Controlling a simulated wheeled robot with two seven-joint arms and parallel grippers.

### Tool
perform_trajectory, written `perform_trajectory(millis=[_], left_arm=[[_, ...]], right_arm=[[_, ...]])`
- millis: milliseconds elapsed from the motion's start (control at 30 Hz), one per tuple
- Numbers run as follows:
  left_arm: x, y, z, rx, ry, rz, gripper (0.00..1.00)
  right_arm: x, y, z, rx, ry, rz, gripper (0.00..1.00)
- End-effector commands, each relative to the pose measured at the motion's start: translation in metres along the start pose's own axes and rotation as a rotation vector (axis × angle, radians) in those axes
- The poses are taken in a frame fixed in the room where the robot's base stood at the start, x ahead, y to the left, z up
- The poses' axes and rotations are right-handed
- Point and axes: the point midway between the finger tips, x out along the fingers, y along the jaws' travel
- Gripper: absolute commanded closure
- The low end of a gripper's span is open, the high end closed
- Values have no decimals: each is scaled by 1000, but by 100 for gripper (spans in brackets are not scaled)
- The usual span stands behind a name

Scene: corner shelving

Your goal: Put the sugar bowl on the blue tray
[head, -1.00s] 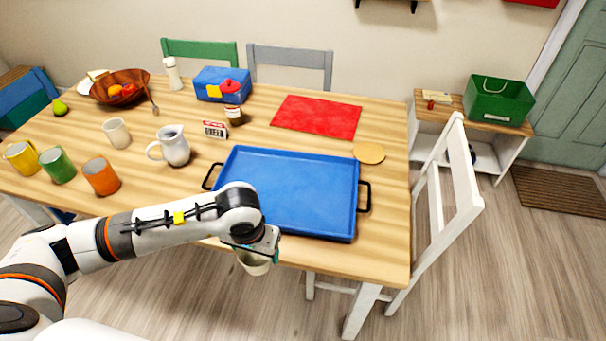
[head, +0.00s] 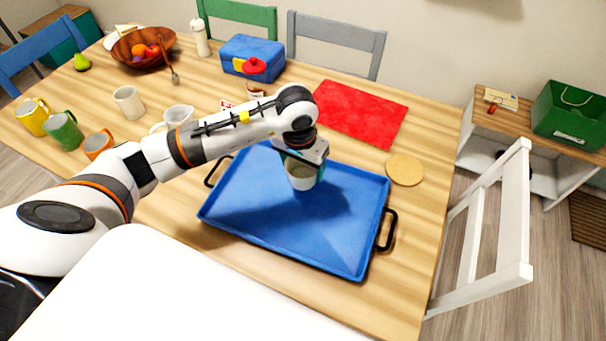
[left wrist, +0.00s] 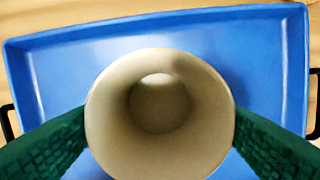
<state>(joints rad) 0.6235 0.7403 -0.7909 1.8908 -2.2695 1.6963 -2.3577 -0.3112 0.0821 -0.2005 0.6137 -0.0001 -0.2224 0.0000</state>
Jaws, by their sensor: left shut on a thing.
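The sugar bowl (head: 303,181) is a plain cream round vessel with an open top. My left gripper (head: 303,163) is shut on it, and its green fingers press on both sides of the bowl (left wrist: 160,110) in the left wrist view. The bowl looks empty and roughly upright. It is over the far middle part of the blue tray (head: 250,215), which also fills most of the left wrist view (left wrist: 65,70). A dark shadow lies on the tray beside the bowl. I cannot tell whether its base touches the tray. My right gripper is not in view.
The tray is otherwise bare, with a raised rim and black handles. A red mat (head: 360,113) and a round cork coaster (head: 404,169) lie beyond it. A white jug (head: 178,116) and several mugs stand left, partly behind my arm. A white chair (head: 500,220) stands right.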

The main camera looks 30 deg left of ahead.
Motion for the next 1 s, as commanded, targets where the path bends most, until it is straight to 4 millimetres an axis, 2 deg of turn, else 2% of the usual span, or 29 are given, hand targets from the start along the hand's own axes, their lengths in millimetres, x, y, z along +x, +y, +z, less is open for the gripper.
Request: perform_trajectory(millis=[167,367,733,767,800,900,1000], left_arm=[[13,0,-2,-1,1,0,56],[40,0,-5,-1,1,0,56],[45,0,-5,0,-3,1,56],[45,0,-5,0,-2,1,23],[44,0,-5,0,-2,1,17],[44,0,-5,0,-2,1,4],[44,0,-5,0,-2,1,4]], right_arm=[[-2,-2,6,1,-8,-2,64],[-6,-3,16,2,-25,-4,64],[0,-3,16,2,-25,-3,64],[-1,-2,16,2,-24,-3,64],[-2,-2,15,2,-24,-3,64],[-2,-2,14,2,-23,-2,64],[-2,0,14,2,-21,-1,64]])
